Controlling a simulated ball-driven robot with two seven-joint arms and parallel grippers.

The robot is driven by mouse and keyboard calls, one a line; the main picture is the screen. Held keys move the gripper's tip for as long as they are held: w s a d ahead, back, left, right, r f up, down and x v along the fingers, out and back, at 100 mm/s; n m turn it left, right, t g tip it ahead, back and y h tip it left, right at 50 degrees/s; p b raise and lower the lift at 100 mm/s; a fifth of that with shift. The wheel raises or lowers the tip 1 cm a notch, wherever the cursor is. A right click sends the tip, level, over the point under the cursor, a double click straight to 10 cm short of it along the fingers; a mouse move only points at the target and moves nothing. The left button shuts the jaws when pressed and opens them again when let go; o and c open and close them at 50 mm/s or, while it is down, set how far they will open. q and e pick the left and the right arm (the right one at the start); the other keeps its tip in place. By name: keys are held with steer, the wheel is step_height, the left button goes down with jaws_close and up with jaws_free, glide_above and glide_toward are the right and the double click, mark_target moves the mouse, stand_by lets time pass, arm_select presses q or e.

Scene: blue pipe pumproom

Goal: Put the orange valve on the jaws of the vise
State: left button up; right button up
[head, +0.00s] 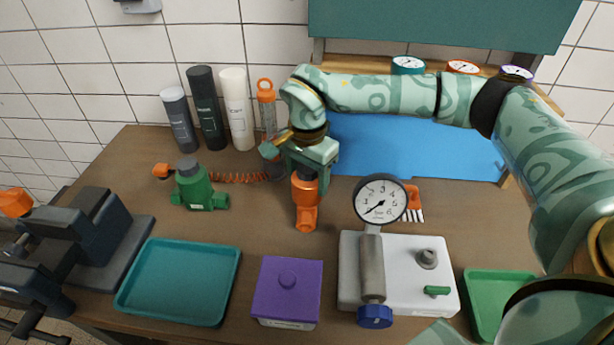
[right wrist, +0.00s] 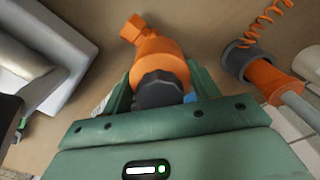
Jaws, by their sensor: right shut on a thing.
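The orange valve (head: 306,205) hangs upright below my right gripper (head: 308,170) in the head view, over the middle of the bench. In the right wrist view the orange valve (right wrist: 156,62) sits between the two green fingers (right wrist: 160,92), its dark collar gripped. Whether its lower end touches the bench is hard to tell. The dark vise (head: 98,225) stands at the left end of the bench, well left of my right gripper. Its jaws are partly cut off and hard to make out. My left gripper is not in view.
A green valve (head: 197,188), a teal tray (head: 180,280), and a purple box (head: 287,290) lie between vise and gripper. A gauge (head: 380,200) on a white unit (head: 415,265) stands right. Several bottles (head: 207,108) stand behind. An orange part (head: 15,203) shows by the vise.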

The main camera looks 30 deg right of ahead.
steer(key=o, duration=1.6)
steer(key=shift+c, duration=0.2)
